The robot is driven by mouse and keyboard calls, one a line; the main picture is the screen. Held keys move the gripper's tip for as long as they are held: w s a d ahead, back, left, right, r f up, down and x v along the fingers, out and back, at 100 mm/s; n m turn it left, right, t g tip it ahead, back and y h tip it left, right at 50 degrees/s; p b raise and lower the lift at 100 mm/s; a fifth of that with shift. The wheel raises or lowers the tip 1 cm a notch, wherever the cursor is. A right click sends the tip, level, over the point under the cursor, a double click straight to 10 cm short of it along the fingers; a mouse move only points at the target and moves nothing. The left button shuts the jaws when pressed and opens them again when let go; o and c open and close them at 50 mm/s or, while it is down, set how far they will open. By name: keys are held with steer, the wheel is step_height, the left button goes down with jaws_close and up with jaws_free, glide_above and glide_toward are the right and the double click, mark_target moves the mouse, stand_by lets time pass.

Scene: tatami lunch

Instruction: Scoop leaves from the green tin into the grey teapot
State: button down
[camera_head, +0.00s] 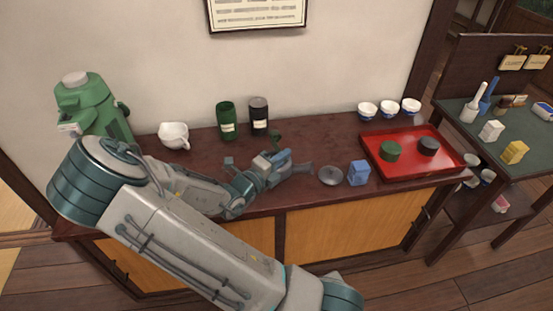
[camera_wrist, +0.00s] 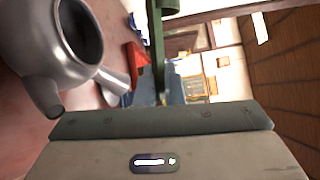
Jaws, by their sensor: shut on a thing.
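My gripper (camera_head: 278,157) is shut on a green scoop (camera_head: 275,137), which stands up above the jaws. In the wrist view the scoop (camera_wrist: 158,45) rises from between the fingers; whether it holds leaves cannot be seen. The grey teapot (camera_wrist: 35,45) is close beside the gripper in the wrist view, its lid off and its dark mouth showing. In the head view only a grey flared part of the teapot (camera_head: 303,169) shows past my gripper. The green tin (camera_head: 226,122) stands upright without its lid at the back of the counter; its contents are hidden.
A dark tin (camera_head: 259,117) stands beside the green tin. A red tray (camera_head: 452,163) holds two round lids. White cups, a white pitcher (camera_head: 173,135) and a green flask (camera_head: 90,108) line the back.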

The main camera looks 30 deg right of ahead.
steer(key=shift+w+r+m+h+b, duration=0.1)
steer(key=shift+r+m+h+b, duration=0.25)
steer(key=shift+m+b, duration=0.9)
steer(key=shift+w+r+m+h+b, duration=0.15)
steer(key=shift+m+h+b, duration=0.35)
steer(key=shift+b, duration=1.45)
stand_by(0.5)
steer(key=p, duration=0.1)
steer(key=r+n+p, duration=0.1)
steer(key=p, duration=0.1)
steer(key=shift+s+y, duration=0.2)
steer(key=shift+y, duration=0.05)
steer(key=n+y+p, duration=0.1)
steer(key=p, duration=0.2)
steer(key=shift+f+n+p, duration=0.3)
steer(key=shift+f+n, duration=0.05)
steer(key=shift+f+n+p, duration=0.25)
steer(key=shift+n+p, duration=0.15)
steer(key=shift+p, duration=0.05)
steer(key=shift+f, duration=0.4)
steer(key=shift+n+p, duration=0.4)
steer(key=shift+p, duration=0.25)
